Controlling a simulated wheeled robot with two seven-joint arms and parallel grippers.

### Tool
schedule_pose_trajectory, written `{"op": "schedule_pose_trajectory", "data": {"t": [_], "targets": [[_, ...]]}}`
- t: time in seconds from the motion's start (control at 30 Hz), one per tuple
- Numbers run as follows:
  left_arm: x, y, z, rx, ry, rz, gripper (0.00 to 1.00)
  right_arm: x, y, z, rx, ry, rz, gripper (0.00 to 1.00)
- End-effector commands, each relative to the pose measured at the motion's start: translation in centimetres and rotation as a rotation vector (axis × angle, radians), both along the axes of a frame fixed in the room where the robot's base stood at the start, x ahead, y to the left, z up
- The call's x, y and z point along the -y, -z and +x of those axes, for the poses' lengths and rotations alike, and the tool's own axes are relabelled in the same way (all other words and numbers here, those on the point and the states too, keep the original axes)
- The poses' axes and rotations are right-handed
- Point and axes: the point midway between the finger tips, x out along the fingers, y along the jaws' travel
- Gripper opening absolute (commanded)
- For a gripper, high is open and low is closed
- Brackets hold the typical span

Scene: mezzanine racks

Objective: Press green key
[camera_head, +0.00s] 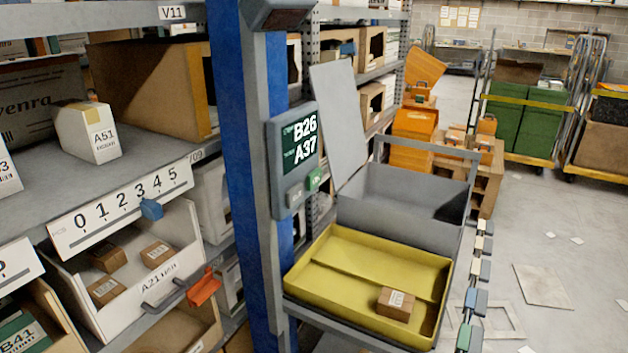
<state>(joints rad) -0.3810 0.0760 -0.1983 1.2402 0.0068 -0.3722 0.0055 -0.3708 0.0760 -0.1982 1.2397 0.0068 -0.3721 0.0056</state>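A small green key (315,179) sits at the lower right of a grey terminal (290,190). A grey key (295,196) is beside it on the left. The terminal's dark screen (301,138) reads B26 and A37 in white. The terminal is fixed to the blue and grey rack post (239,130). Neither of my grippers shows in the head view, so nothing of mine is seen touching the key.
A yellow tray (350,307) with one small brown box (395,303) stands right of the post, before a grey bin (400,205). A shelf bin labelled A21 (182,275) holds several boxes. A blue slider (151,209) is on the numbered strip.

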Motion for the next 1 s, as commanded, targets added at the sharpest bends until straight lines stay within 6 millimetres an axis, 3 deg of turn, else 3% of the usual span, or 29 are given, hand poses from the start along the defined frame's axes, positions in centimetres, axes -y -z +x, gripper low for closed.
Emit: {"op": "schedule_pose_trajectory", "data": {"t": [0.33, 1.0], "targets": [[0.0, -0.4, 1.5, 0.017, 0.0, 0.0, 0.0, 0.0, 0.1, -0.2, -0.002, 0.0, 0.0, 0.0], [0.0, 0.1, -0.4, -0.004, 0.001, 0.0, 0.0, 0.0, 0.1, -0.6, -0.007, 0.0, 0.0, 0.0]]}}
